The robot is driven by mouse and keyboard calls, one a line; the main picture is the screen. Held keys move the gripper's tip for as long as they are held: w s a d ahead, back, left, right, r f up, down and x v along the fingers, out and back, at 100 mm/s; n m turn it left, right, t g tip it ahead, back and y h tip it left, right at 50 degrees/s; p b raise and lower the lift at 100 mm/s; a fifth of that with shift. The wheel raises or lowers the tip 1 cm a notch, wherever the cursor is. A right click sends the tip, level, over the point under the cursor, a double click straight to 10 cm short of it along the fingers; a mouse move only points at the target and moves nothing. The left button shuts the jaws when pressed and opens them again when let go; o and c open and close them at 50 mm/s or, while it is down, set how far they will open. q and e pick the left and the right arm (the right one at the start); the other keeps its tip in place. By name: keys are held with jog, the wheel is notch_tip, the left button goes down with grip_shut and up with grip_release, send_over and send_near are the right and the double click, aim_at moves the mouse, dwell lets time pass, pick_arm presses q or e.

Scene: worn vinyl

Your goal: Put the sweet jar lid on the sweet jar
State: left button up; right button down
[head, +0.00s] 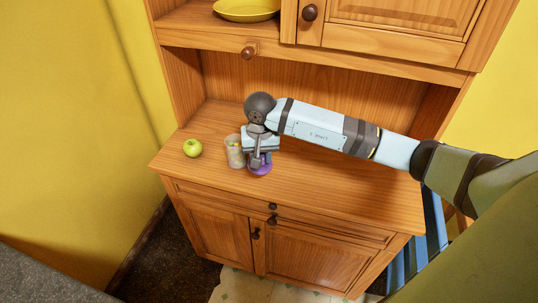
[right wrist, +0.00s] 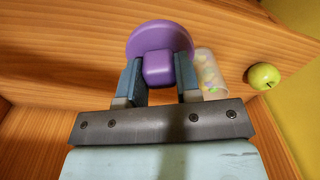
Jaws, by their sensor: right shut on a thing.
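The sweet jar (head: 235,151) is a clear jar with colourful sweets inside, upright on the wooden counter; it also shows in the right wrist view (right wrist: 208,72). The sweet jar lid (head: 260,168) is a purple disc with a block-shaped knob (right wrist: 158,68). My right gripper (head: 258,160) is shut on the knob, with one finger on each side. The lid is just right of the jar and not over its mouth. I cannot tell whether the lid touches the counter. My left gripper is not in view.
A green apple (head: 193,148) sits on the counter left of the jar; it also shows in the right wrist view (right wrist: 264,76). A hutch with a yellow dish (head: 246,9) rises behind. The counter (head: 350,199) is clear to the right.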

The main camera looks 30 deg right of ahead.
jog(key=s+a+r+n, duration=0.3)
jog(key=s+a+r, duration=0.1)
jog(key=s+a, duration=0.1)
jog(key=w+d+r+m, duration=0.1)
jog(key=w+d+m, duration=0.1)
jog(key=w+m, duration=0.4)
jog(key=w+d+r+m, duration=0.1)
jog(key=w+d+m, duration=0.1)
jog(key=w+m, duration=0.5)
jog(key=w, duration=0.5)
jog(key=shift+w+r, duration=0.15)
jog(key=shift+w, duration=0.2)
jog(key=shift+b, duration=0.3)
jog(key=shift+f+b, duration=1.8)
jog(key=shift+f, duration=0.55)
